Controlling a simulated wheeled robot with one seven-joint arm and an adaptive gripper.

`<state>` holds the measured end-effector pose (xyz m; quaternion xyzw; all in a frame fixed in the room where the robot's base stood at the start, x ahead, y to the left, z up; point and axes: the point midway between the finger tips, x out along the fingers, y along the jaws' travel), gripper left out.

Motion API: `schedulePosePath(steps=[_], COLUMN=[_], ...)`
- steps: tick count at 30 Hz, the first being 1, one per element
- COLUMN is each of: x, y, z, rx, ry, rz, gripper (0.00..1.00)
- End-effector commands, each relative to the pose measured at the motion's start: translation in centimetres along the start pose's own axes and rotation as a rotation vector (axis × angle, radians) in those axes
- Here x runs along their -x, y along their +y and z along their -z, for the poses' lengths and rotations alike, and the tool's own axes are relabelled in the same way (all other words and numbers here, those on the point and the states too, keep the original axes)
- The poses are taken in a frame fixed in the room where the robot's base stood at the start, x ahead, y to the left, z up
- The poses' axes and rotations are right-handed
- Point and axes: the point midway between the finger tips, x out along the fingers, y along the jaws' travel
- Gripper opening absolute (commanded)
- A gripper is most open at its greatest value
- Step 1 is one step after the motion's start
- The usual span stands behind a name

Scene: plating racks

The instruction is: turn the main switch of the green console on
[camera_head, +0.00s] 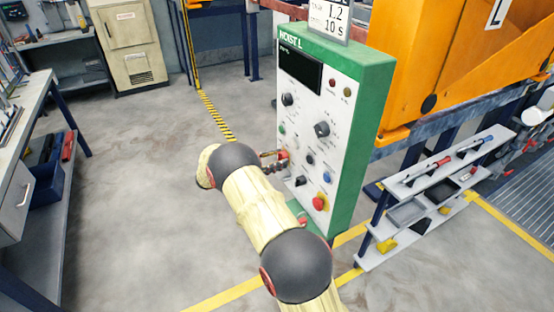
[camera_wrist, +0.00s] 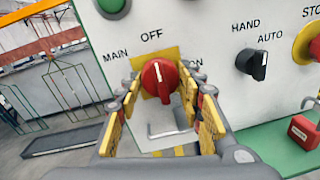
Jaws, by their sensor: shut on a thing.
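The green console (camera_head: 357,130) stands upright in the head view, with a pale front panel. Its main switch (camera_wrist: 161,79) is a red round knob on a yellow plate in the wrist view. The white mark on the knob points up, slightly left, toward the word OFF; the ON label to the right is partly hidden by a finger. My gripper (camera_wrist: 162,92) is shut on the knob, one finger on each side. In the head view my gripper (camera_head: 271,160) reaches the panel's lower left edge, where the red switch (camera_head: 283,155) shows partly.
The black HAND/AUTO selector (camera_wrist: 252,64) and a red stop button (camera_wrist: 314,47) on yellow are to the right. A metal hasp (camera_wrist: 170,130) sits below the knob. A red padlock (camera_wrist: 304,132) rests on the green ledge. Open floor (camera_head: 150,200) lies left of the console.

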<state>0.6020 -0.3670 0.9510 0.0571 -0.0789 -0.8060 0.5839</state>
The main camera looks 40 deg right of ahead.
Motion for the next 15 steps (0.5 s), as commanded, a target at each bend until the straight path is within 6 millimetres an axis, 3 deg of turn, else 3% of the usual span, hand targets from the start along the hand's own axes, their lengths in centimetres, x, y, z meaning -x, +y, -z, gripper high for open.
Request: schedulePosePath(steps=[15], x=[0.01], y=[0.05], z=[-0.04], rx=[-0.095], ry=[0.008], rz=[0.0], gripper=[0.12])
